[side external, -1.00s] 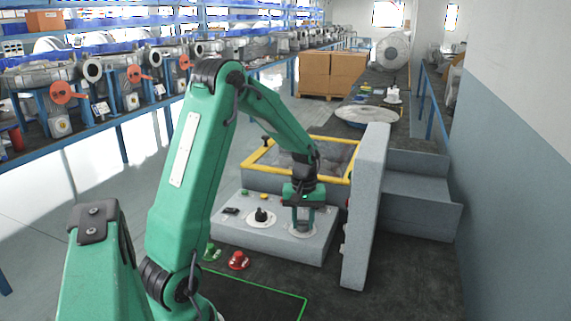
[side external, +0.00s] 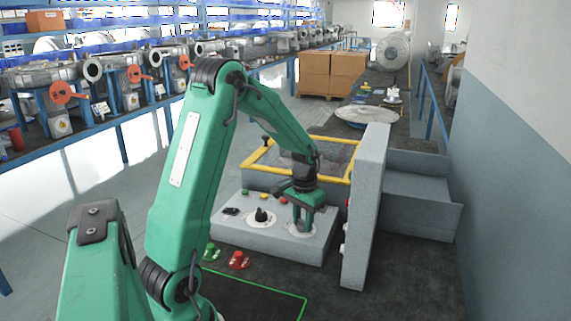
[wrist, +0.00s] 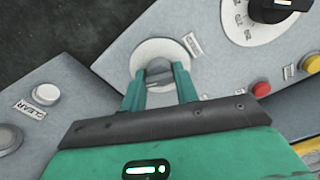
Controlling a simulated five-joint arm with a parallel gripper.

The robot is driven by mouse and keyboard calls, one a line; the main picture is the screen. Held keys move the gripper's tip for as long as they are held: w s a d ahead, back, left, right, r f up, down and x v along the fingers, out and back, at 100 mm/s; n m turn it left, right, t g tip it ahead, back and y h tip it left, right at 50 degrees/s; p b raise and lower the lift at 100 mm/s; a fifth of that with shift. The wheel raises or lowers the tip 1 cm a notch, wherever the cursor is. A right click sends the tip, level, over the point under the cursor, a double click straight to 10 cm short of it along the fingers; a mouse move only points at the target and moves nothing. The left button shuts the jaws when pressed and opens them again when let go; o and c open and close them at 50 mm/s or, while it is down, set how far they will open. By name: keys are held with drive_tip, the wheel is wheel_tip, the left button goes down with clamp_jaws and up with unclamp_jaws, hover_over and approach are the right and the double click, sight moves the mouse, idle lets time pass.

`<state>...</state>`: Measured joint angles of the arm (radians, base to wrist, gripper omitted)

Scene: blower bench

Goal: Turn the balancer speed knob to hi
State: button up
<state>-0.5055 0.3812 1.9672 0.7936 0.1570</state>
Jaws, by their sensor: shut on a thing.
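My gripper (side external: 303,227) points down over the right part of the grey control panel (side external: 270,247). In the wrist view my gripper (wrist: 158,82) is shut on a grey knob (wrist: 159,66) in the middle of a white disc (wrist: 147,50). The green fingers stand on both sides of the knob and hide part of it. A small label (wrist: 193,44) lies beside the disc; I cannot read it clearly. I cannot tell the knob's exact pointing direction. A black knob (side external: 262,215) on a marked white dial stands to the left and also shows in the wrist view (wrist: 277,8).
Red (wrist: 261,89) and yellow (wrist: 311,64) buttons lie close by. A white button (wrist: 46,95) sits near a CLEAR label. A tall grey upright panel (side external: 366,205) stands just right of my gripper. A yellow-rimmed bin (side external: 258,152) is behind. Red and green knobs (side external: 238,261) lie in front.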

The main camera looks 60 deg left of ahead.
sight(303, 220)
drive_tip(key=shift+m, duration=0.3)
drive_tip(key=o, duration=1)
drive_tip(key=shift+c, duration=0.2)
drive_tip(key=shift+r, duration=0.1)
drive_tip(key=shift+r, duration=3.8)
drive_tip(key=shift+r, duration=0.15)
